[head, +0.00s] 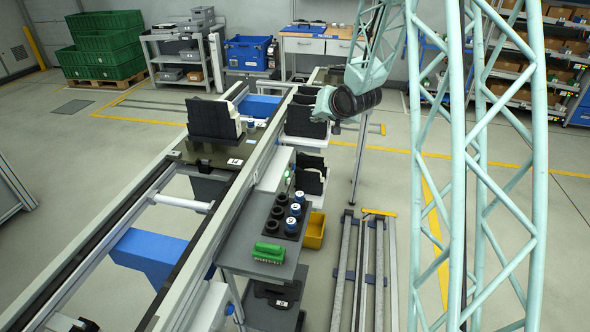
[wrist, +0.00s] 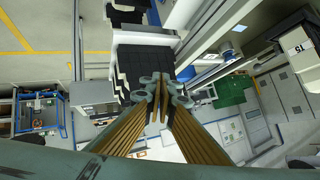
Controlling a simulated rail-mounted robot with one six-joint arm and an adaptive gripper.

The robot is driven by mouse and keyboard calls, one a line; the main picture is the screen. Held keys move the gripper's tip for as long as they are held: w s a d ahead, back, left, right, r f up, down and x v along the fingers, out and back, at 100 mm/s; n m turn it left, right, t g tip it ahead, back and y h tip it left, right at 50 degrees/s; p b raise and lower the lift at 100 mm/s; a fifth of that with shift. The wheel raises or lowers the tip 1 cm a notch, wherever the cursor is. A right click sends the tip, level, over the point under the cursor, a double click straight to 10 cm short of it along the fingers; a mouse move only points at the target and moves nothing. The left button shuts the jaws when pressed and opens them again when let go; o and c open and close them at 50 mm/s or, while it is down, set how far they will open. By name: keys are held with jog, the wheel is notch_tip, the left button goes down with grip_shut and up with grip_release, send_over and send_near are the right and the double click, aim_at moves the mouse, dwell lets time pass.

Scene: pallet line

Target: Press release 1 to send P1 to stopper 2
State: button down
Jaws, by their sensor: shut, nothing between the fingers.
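My gripper (wrist: 163,88) is in the middle of the wrist view, its fingertips together with nothing between them. It points down over a stepped black fixture (wrist: 135,65) beside the conveyor; I cannot tell whether they touch. In the head view my dark wrist hangs right of the line and the fingers are hard to make out. A dark pallet (head: 232,150) with a small white label sits on the conveyor (head: 122,240) and carries an upright black block (head: 213,118). I cannot read P1 on it for certain. Release 1 and stopper 2 are not clearly identifiable.
A grey side table (head: 240,258) holds dark and blue-white cylinders (head: 295,209) in a black tray and a green part (head: 268,250). A yellow bin (head: 315,230) stands beside it. Black fixtures (head: 305,122) line the conveyor's right side. Floor rails (head: 367,265) run at right.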

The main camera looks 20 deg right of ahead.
aim_at(294, 167)
jog(key=w+d+f+m+t+y+b, duration=0.1)
jog(key=d+f+m+t, duration=0.1)
jog(key=f, duration=1.2)
jog(key=w+d+f+m+t+y, duration=0.2)
jog(key=d+f, duration=0.2)
jog(key=f, duration=1.1)
jog(key=shift+d+f+y+b, duration=0.25)
jog(key=shift+d+y+b, duration=0.05)
jog(key=shift+d+b, duration=0.1)
jog(key=shift+w+a, duration=0.1)
jog(key=shift+w, duration=0.1)
jog(key=w+a, duration=0.5)
jog(key=a, duration=0.2)
